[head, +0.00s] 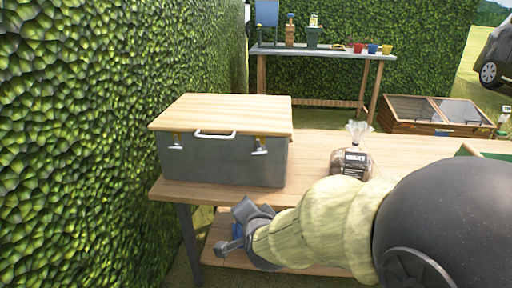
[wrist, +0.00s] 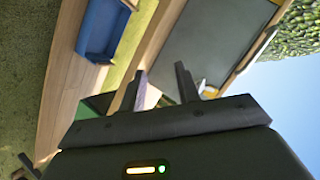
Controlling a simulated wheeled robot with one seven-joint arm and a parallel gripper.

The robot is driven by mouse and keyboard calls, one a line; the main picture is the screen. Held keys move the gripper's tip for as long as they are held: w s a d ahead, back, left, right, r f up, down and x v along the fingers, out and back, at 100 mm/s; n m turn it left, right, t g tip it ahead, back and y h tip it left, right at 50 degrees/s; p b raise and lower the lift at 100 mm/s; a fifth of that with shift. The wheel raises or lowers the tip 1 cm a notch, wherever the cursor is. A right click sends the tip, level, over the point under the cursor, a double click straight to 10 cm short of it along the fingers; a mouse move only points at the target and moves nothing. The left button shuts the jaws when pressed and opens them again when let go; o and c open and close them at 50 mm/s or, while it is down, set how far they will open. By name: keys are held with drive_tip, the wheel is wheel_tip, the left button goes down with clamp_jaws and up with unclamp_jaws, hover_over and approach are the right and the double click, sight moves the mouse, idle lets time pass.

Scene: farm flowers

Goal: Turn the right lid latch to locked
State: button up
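The grey box (head: 225,160) with a pale wooden lid (head: 220,113) stands on the wooden table. Its right latch (head: 260,147) is a small silver lever with a yellowish mount at the front's upper right, seeming tilted; whether it is locked is too small to tell. The left latch (head: 176,143) sits at the upper left. My gripper (head: 234,230) is low in front of the table edge, below the box and apart from it. In the wrist view my gripper (wrist: 162,84) has its two fingers apart with nothing between. The box's grey front (wrist: 215,40) shows beyond them, with a small whitish part beside the right finger.
A white handle (head: 215,134) is on the box front between the latches. A clear bag with dark contents (head: 352,163) stands on the table right of the box. A hedge (head: 90,140) rises on the left. A blue bin (wrist: 100,30) is on the lower shelf.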

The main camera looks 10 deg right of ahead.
drive_tip(key=s+d+f+n+g+p, duration=0.2)
drive_tip(key=s+d+n+g+p, duration=0.1)
drive_tip(key=s+n+g, duration=0.1)
drive_tip(key=s+d+f+n+g+p, duration=0.1)
drive_tip(key=s+d+n+g+p, duration=0.2)
drive_tip(key=s+n+g, duration=0.2)
drive_tip(key=s+n, duration=0.2)
drive_tip(key=s, duration=0.1)
drive_tip(key=shift+f+g, duration=0.3)
drive_tip(key=shift+f, duration=0.1)
drive_tip(key=shift+o, duration=0.5)
drive_tip(key=shift+w+a, duration=0.1)
drive_tip(key=shift+a, duration=0.05)
